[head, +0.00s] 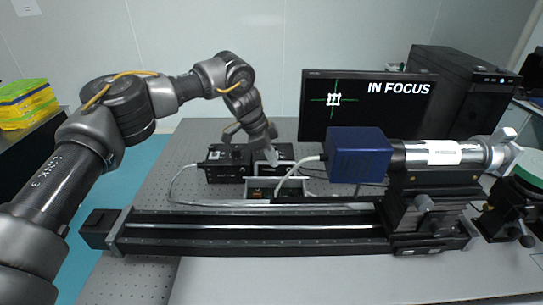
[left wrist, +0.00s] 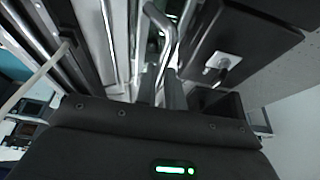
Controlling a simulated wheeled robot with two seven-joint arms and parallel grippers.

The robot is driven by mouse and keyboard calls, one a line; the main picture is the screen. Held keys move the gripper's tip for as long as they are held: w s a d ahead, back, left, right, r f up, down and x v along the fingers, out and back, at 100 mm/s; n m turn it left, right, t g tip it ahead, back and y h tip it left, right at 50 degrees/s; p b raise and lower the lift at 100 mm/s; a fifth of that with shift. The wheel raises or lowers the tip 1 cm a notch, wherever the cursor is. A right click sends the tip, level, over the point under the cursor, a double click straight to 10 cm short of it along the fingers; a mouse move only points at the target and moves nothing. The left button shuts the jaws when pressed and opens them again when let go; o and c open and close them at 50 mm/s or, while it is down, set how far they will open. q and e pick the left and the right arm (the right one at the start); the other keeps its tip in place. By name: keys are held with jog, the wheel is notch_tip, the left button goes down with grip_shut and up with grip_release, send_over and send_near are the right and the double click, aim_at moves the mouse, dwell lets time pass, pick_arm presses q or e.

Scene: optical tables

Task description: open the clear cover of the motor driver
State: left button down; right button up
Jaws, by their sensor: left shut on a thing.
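The motor driver (head: 276,187) is a small dark box with a pale rim and small lit displays, on the optical table behind the long rail. Its clear cover is too small and see-through to make out well in the head view. My left gripper (head: 271,157) reaches down over the back of the driver and is shut, apparently on the cover's edge; the jaws hide the contact. My right gripper is in neither view.
A black rail (head: 250,232) runs across the front. A blue camera (head: 358,155) on a silver tube stands close to the right. A black box (head: 226,164) with a white cable sits left of the driver. A monitor (head: 365,105) reading "IN FOCUS" stands behind.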

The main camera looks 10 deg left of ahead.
pick_arm(q)
jog(key=c, duration=1.7)
grip_release()
jog(key=shift+w+a+f, duration=0.1)
jog(key=shift+a+f, duration=0.05)
jog(key=shift+f, duration=0.4)
jog(key=shift+o, duration=1)
jog(key=shift+w+f, duration=0.15)
jog(key=shift+w, duration=0.3)
jog(key=shift+s+r, duration=0.35)
jog(key=shift+r, duration=0.2)
jog(key=w+b+v, duration=0.1)
jog(key=v, duration=0.9)
jog(key=shift+s, duration=0.25)
jog(key=shift+a, duration=0.1)
jog(key=shift+c, duration=0.3)
